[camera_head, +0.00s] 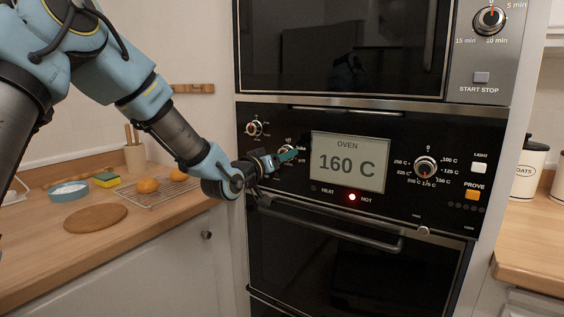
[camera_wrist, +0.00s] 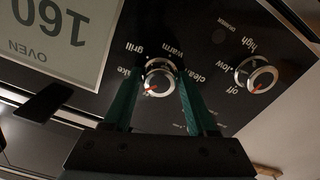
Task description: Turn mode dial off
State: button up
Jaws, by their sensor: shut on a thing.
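The mode dial (camera_wrist: 158,81) is a round silver knob with a red pointer, on the black oven panel left of the display. In the wrist view the labels bake, grill, warm and clean are around it. The red pointer slants to the lower left of that picture; the label it meets is not clear. My gripper (camera_wrist: 160,76) has its two teal fingers on either side of the dial, shut on it. In the head view my gripper (camera_head: 288,156) hides much of the dial.
The display (camera_head: 348,162) reads OVEN 160 C, and the red HOT lamp (camera_head: 352,197) is lit. Another dial (camera_head: 254,128) sits close by, upper left. The oven door handle (camera_head: 330,225) juts out below. A counter with a rack (camera_head: 150,188) is at left.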

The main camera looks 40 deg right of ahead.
jog(key=shift+n+b, duration=0.6)
jog(key=shift+n, duration=3.2)
jog(key=o, duration=1.4)
jog(key=shift+c, duration=0.2)
jog(key=b+v, duration=0.2)
jog(key=v, duration=0.9)
